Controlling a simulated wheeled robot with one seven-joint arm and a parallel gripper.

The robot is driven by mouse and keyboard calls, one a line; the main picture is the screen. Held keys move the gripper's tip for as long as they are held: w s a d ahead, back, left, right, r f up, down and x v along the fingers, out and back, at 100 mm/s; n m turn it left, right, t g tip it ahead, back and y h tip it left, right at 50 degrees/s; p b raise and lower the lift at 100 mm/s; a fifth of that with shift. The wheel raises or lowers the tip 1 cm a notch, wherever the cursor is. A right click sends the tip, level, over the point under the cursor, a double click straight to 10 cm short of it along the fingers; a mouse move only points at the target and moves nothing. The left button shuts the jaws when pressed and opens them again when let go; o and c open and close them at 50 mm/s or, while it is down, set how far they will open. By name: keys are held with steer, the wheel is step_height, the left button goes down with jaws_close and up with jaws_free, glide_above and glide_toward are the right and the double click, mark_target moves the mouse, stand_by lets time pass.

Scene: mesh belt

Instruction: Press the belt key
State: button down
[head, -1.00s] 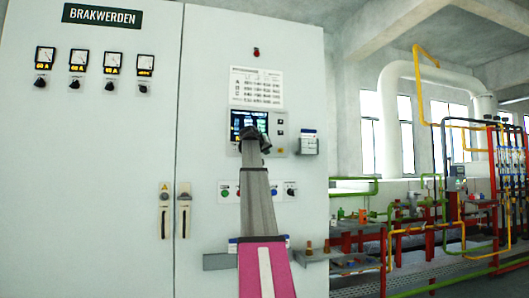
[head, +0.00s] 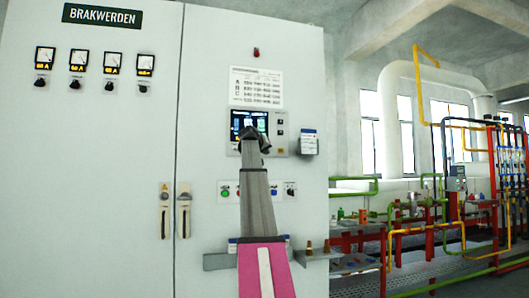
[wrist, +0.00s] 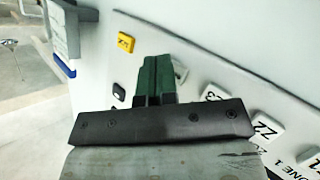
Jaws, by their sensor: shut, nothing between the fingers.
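My gripper (wrist: 158,60) is shut and empty, its two green fingers side by side in the wrist view. They point at the pale control panel (wrist: 228,55), in front of a round grey-white part they half cover. A yellow key (wrist: 126,42) with a dark mark sits to the upper left of the fingers. White keys marked Z3 (wrist: 214,93) and Z2 (wrist: 266,125) lie to the right. I cannot tell which key is the belt key, or whether the fingertips touch the panel. In the head view my arm hides the fingers and part of the lit display (head: 261,120).
The panel is on a tall pale cabinet (head: 100,140) marked BRAKWERDEN. A small grey-blue box (head: 308,143) sticks out right of the display. A row of buttons (head: 225,192) and a ledge (head: 216,261) lie below. Pipes and red frames stand farther right.

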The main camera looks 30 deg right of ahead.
steer(key=shift+w+d, duration=0.1)
steer(key=shift+w, duration=0.3)
stand_by(0.6)
steer(key=shift+s, duration=0.8)
steer(key=shift+a, duration=0.2)
steer(key=shift+s+a, duration=0.2)
steer(key=shift+s, duration=0.6)
steer(key=shift+s+a, duration=0.15)
steer(key=shift+s, duration=0.7)
steer(key=shift+s+a, duration=0.2)
steer(key=shift+s, duration=0.6)
